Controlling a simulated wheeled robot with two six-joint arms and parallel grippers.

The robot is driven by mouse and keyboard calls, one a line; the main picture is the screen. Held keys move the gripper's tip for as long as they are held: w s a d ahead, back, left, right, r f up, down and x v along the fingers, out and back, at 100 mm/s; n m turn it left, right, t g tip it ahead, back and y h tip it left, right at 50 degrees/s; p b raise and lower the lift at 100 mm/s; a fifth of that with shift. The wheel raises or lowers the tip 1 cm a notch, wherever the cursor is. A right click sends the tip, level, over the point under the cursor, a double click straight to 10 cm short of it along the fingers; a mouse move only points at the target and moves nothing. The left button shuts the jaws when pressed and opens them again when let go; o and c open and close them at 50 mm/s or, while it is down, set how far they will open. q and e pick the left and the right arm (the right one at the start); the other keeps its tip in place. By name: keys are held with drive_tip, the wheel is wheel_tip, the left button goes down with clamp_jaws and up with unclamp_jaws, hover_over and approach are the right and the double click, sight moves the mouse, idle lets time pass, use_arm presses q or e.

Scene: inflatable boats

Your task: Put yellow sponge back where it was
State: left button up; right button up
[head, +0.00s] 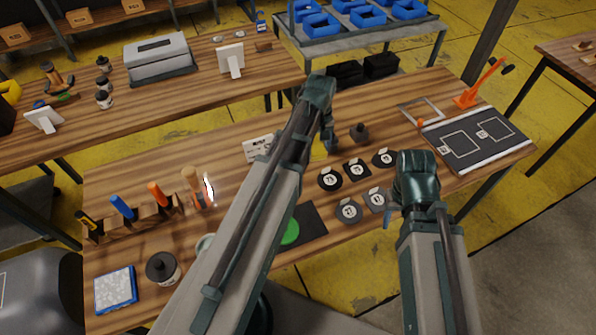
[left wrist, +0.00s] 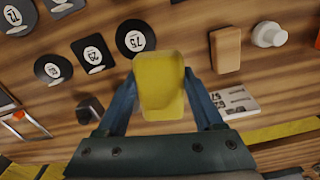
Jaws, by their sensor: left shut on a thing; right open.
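The yellow sponge (left wrist: 160,85) is between the two fingers of my left gripper (left wrist: 165,90) in the left wrist view, and the gripper is shut on it. In the head view, a part of the sponge (head: 319,148) shows beside my left gripper (head: 328,142), over the middle of the wooden table (head: 235,180); my left arm hides the rest. I cannot tell whether the sponge touches the table. My right gripper (head: 392,216) is open, near the table's front edge, right of the black patches; its fingers are mostly hidden.
Several numbered black patches (head: 330,179) lie right of the sponge. A dark knobbed object (head: 359,132) and a metal frame (head: 420,111) stand behind them. A white card (head: 258,148) lies left of my left arm. A tool rack (head: 135,223) and blue-white pad (head: 116,289) are at left.

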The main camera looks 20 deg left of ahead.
use_arm(q)
drive_tip(key=a+f+b, duration=0.1)
drive_tip(key=f+b, duration=0.1)
drive_tip(key=f, duration=0.1)
drive_tip(key=a+f+n+b, duration=0.1)
drive_tip(key=a+f+b, duration=0.1)
drive_tip(key=f+b, duration=0.1)
drive_tip(key=s+a+f+n+b, duration=0.1)
drive_tip(key=a+f+b, duration=0.1)
drive_tip(key=f+b, duration=0.1)
drive_tip(key=shift+f, duration=0.35)
use_arm(e)
wheel_tip(320, 180, down, 10)
drive_tip(key=shift+r, duration=0.15)
use_arm(q)
drive_tip(key=shift+f+b, duration=0.1)
drive_tip(key=shift+b, duration=0.25)
use_arm(e)
drive_tip(key=shift+s, duration=0.1)
use_arm(q)
wheel_tip(320, 180, down, 4)
drive_tip(key=b, duration=0.3)
drive_tip(key=shift+r, duration=0.25)
use_arm(e)
wheel_tip(320, 180, down, 4)
drive_tip(key=shift+r, duration=0.15)
use_arm(q)
drive_tip(key=shift+f+b, duration=0.15)
drive_tip(key=shift+b, duration=0.25)
drive_tip(key=o, duration=1.2)
